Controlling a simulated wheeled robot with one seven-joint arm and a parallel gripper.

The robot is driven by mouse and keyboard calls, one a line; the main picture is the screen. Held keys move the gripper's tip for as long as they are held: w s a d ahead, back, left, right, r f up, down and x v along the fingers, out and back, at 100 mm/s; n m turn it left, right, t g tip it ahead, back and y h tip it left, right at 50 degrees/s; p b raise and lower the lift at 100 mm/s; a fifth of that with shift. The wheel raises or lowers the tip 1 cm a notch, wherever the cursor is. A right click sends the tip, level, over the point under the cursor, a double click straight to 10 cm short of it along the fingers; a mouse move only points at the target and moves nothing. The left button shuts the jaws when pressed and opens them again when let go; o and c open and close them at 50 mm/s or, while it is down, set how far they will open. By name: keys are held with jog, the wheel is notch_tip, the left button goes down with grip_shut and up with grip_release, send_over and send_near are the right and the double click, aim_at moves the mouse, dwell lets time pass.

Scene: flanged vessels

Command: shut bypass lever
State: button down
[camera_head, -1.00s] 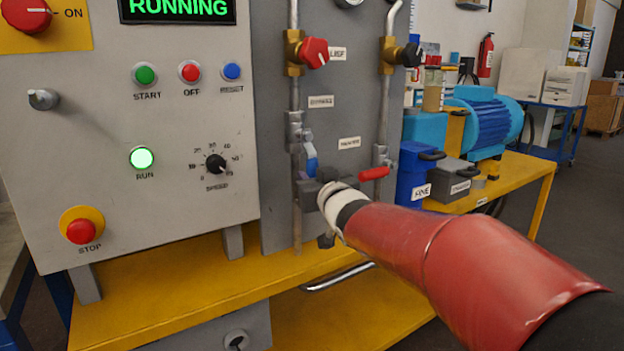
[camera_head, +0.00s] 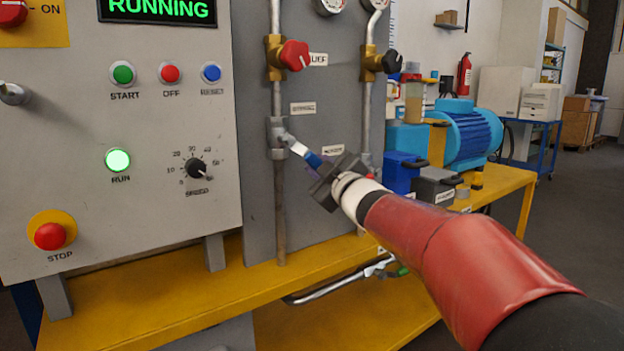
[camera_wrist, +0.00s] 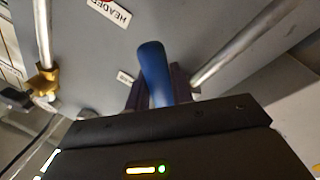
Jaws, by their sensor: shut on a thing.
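The bypass lever (camera_head: 301,150) has a bare metal arm and a blue grip. It sits on the valve (camera_head: 277,137) of the left pipe, below a small label. It slants right and down from the valve, between straight down and level. My gripper (camera_head: 327,172) is shut on the outer end of the blue grip. In the wrist view the blue grip (camera_wrist: 155,72) stands between my two dark fingers. My gripper and arm hide the lower part of the right pipe and its red lever.
A red knob (camera_head: 294,55) and a black knob (camera_head: 392,62) sit above on the two pipes. A control panel (camera_head: 120,200) reading RUNNING stands at left. Blue and grey boxes and a blue motor (camera_head: 468,138) are at right on the yellow bench (camera_head: 180,300).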

jog(key=r+n, duration=0.1)
jog(key=d+n, duration=0.1)
jog(key=n, duration=0.1)
jog(key=shift+w+d+r+y, duration=0.1)
jog(key=shift+w+r+y, duration=0.25)
jog(key=shift+w+y, duration=0.05)
jog(key=shift+w+d+r+n+y, duration=0.15)
jog(key=shift+r+n, duration=0.2)
jog(key=shift+n, duration=0.25)
jog(key=shift+s+d+r+n+y, duration=0.15)
jog(key=shift+r+n, duration=0.15)
jog(key=shift+n, duration=0.3)
jog(key=n, duration=0.1)
jog(key=r+n, duration=0.1)
jog(key=shift+w+d+r+n+y, duration=0.1)
jog(key=shift+w+r+n+y, duration=0.2)
jog(key=shift+y, duration=0.1)
jog(key=shift+r+n+g, duration=0.4)
jog(key=shift+r+n, duration=0.3)
jog(key=shift+n, duration=0.6)
jog(key=shift+s+r, duration=0.1)
jog(key=c, duration=1.3)
grip_release()
jog(key=shift+o, duration=0.2)
